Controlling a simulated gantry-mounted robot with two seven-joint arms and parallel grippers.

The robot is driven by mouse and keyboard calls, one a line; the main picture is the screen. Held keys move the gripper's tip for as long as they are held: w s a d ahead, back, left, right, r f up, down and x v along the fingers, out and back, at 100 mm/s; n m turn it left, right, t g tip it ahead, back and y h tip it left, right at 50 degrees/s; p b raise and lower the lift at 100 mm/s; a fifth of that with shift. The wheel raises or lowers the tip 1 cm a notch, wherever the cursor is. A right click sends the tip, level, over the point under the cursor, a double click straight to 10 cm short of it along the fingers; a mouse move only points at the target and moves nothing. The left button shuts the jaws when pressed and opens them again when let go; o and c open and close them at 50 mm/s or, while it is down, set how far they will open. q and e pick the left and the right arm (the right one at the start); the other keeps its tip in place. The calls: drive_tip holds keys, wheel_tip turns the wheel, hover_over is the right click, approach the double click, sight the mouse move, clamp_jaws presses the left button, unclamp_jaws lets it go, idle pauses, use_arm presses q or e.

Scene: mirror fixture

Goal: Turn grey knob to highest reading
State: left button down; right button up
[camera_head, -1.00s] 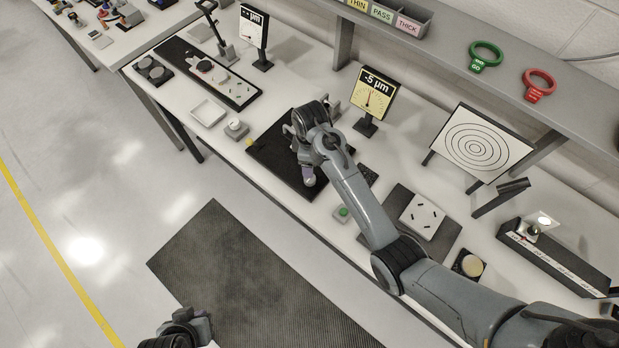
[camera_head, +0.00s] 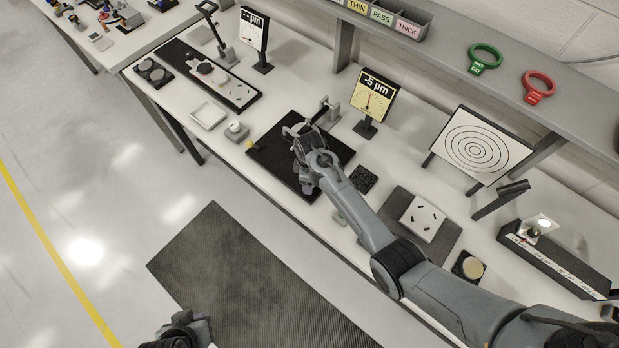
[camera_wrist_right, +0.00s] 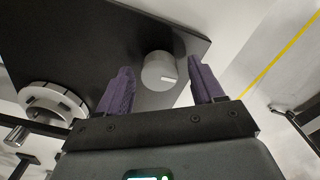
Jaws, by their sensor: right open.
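The grey knob (camera_wrist_right: 160,70) is a round cap with a white mark, on a black plate (camera_wrist_right: 90,40) in the right wrist view. My right gripper (camera_wrist_right: 163,78) is open, with its purple fingers on either side of the knob; I cannot tell whether they touch it. In the head view my right gripper (camera_head: 305,186) is over the black plate (camera_head: 265,155) and hides the knob. The yellow dial display (camera_head: 372,97) behind it reads -5 µm, its needle near upright. My left gripper (camera_head: 192,328) is at the bottom edge, away from the bench; its jaws are unclear.
A pale ring mount (camera_wrist_right: 52,103) stands beside the knob. A second display (camera_head: 254,28) is at the back left. A target board (camera_head: 470,145) and a grey plate with a white block (camera_head: 423,219) are to the right. A shelf (camera_head: 500,60) runs above.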

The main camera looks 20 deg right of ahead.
drive_tip(key=c, duration=1.1)
drive_tip(key=shift+o, duration=0.2)
